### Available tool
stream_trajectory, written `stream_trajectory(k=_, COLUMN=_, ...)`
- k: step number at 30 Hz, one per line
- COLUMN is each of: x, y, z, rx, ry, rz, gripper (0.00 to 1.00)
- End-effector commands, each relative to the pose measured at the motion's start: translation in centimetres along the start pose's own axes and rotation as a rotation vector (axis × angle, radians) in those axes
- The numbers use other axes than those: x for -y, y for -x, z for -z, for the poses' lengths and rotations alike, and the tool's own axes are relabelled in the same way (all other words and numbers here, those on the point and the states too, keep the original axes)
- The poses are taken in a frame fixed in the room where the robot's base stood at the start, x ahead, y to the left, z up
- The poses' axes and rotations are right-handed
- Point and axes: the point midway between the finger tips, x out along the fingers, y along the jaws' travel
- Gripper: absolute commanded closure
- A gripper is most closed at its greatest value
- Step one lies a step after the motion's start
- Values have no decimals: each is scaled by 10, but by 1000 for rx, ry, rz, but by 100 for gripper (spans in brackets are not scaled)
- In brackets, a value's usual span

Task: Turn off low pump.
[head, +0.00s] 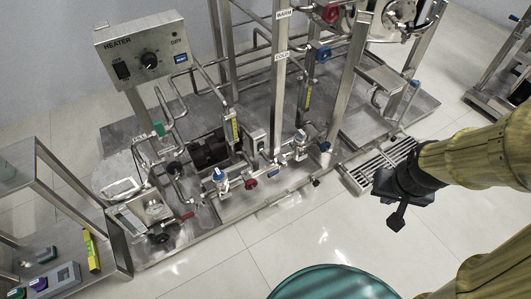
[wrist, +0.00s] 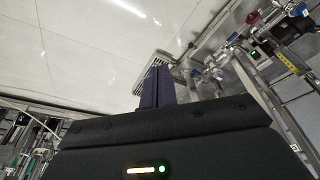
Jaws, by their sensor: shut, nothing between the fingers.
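I cannot read any label marking the low pump. A small grey switch box (head: 255,146) with a green button stands low on the steel skid, beside a yellow-labelled flow tube (head: 234,129). What looks like the same box (wrist: 256,53) shows at the upper right in the wrist view, with a green spot on it. My gripper (head: 397,220) is shut and empty, pointing down over the floor to the right of the skid's front edge, well apart from the box. Its dark fingers (wrist: 157,87) sit together in the middle of the wrist view.
A heater control box (head: 143,49) stands on a post at the back left. Pipes, blue and red valve handles (head: 221,176) crowd the skid's front. A floor grate (head: 375,165) lies near my gripper. A steel cart (head: 62,190) is at left.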

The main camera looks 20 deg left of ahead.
Motion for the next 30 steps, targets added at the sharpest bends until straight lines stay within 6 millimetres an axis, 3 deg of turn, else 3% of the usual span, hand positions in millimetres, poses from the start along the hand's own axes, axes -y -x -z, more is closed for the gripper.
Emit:
stream_trajectory(k=5, x=8, y=-43, z=38, rx=-97, ry=197, rz=-7, gripper=100)
stream_trajectory(k=8, x=20, y=-78, z=71, rx=-192, ry=378, rz=-15, gripper=100)
stream_trajectory(k=12, x=46, y=-128, z=116, rx=-344, ry=648, rz=-27, gripper=100)
stream_trajectory(k=18, x=95, y=-197, z=162, rx=-580, ry=1004, rz=-55, gripper=100)
stream_trajectory(k=24, x=153, y=-263, z=184, rx=-845, ry=1310, rz=-100, gripper=100)
stream_trajectory(k=30, x=211, y=-321, z=178, rx=-1140, ry=1541, rz=-177, gripper=100)
